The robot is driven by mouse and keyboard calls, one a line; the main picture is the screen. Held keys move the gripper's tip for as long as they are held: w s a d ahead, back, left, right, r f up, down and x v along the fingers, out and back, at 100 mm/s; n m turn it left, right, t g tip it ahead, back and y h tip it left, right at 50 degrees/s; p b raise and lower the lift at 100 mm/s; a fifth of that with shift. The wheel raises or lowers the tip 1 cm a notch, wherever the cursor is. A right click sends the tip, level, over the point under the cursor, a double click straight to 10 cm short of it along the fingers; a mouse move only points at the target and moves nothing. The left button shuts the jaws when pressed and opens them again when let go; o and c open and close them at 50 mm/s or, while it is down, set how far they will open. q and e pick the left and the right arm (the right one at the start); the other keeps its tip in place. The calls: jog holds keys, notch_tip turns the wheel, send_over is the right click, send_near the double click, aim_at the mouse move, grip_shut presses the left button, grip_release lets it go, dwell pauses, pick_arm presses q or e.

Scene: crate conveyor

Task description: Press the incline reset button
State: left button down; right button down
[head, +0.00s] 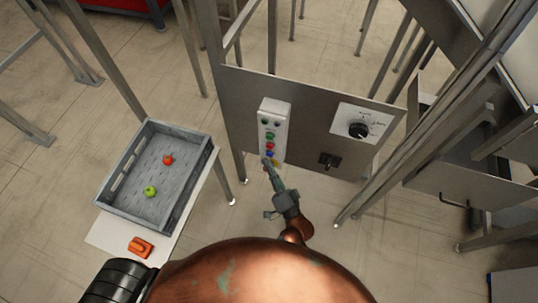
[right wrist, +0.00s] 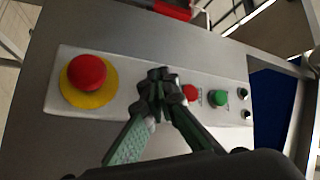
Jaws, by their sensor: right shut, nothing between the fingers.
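A pale control box (head: 274,128) is fixed on a grey metal panel, with a column of buttons. In the right wrist view it carries a large red mushroom button (right wrist: 87,73) on a yellow disc, a small red button (right wrist: 190,93), a green button (right wrist: 217,97) and two black knobs. The labels are too small to read. My right gripper (right wrist: 158,82) is shut and empty, its tips over the box between the mushroom and small red buttons. Contact cannot be told.
A dial plate (head: 362,124) and a black switch (head: 329,160) sit right of the box on the panel. At left, a grey crate (head: 118,166) holds a red and a green fruit, with an orange object (head: 140,247) beside it. Metal posts stand around.

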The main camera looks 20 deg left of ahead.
jog(key=shift+s, duration=0.35)
jog(key=s+p, duration=0.1)
jog(key=s, duration=0.4)
jog(key=shift+a+p, duration=0.1)
jog(key=shift+p, duration=0.25)
dwell(0.7)
